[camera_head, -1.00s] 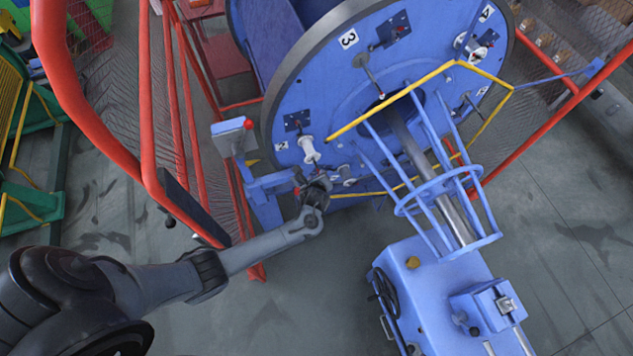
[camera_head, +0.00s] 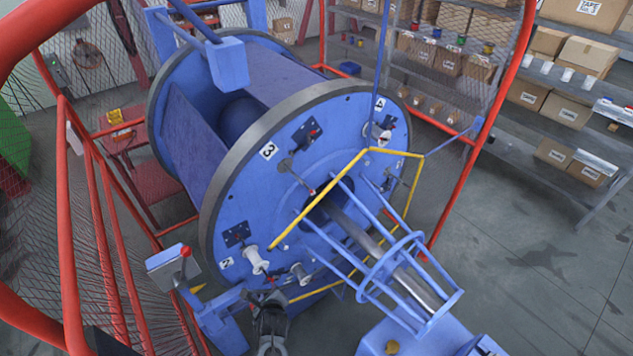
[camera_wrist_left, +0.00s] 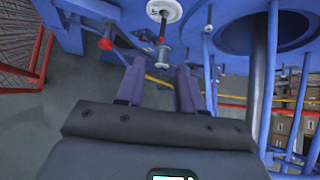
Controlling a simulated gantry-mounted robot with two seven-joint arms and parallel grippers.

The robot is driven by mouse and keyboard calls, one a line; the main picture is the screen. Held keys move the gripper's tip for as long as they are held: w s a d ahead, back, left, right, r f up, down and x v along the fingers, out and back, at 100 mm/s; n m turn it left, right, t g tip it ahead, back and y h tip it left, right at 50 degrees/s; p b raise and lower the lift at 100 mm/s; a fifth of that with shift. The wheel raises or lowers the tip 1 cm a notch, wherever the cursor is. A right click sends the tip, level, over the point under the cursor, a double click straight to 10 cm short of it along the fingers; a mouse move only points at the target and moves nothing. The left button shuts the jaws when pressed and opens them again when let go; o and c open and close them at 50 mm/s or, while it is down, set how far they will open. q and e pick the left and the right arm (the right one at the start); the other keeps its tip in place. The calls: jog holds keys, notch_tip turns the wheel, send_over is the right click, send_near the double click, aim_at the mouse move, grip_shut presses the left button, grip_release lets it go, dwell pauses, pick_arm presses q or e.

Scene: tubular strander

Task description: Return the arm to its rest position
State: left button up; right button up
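My left gripper (camera_head: 268,302) is at the lower edge of the blue disc (camera_head: 345,135), near its lower bobbin positions. In the left wrist view its two purple-grey fingers (camera_wrist_left: 160,78) stand apart with nothing visibly held between them. A white bobbin (camera_wrist_left: 165,10) and a small grey spindle (camera_wrist_left: 163,57) with a red-tipped lever beside it lie beyond the fingertips. In the head view a white bobbin (camera_head: 255,260) sits on the disc just above the gripper. Most of my left arm is below the picture. My right gripper is in neither view.
A red guard frame with mesh (camera_head: 70,190) stands to the left. A blue post with a red-knobbed box (camera_head: 174,266) is close left of the gripper. A yellow bent rod (camera_head: 325,195) and blue bar cage (camera_head: 405,270) are to the right. Shelves with boxes (camera_head: 565,95) stand behind.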

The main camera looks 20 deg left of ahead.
pick_arm(q)
jog(key=s+d+f+n+g+h, duration=0.1)
jog(key=s+f, duration=0.2)
jog(key=s, duration=0.4)
jog(key=s+d+f+g+h, duration=0.1)
jog(key=s+d+f, duration=0.1)
jog(key=s, duration=0.6)
jog(key=s+d+r+n+h, duration=0.1)
jog(key=s+r+n, duration=0.2)
jog(key=r+n, duration=0.3)
jog(key=s+d+r+n+g+h, duration=0.1)
jog(key=s+d+r+n, duration=0.1)
jog(key=r+n, duration=0.5)
jog(key=s+d+r+n+g+h, duration=0.1)
jog(key=s+d+r+n+h, duration=0.1)
jog(key=s+r+n, duration=0.2)
notch_tip(320, 180, up, 3)
jog(key=n, duration=0.2)
jog(key=shift+s+n, duration=0.2)
jog(key=shift+n, duration=0.1)
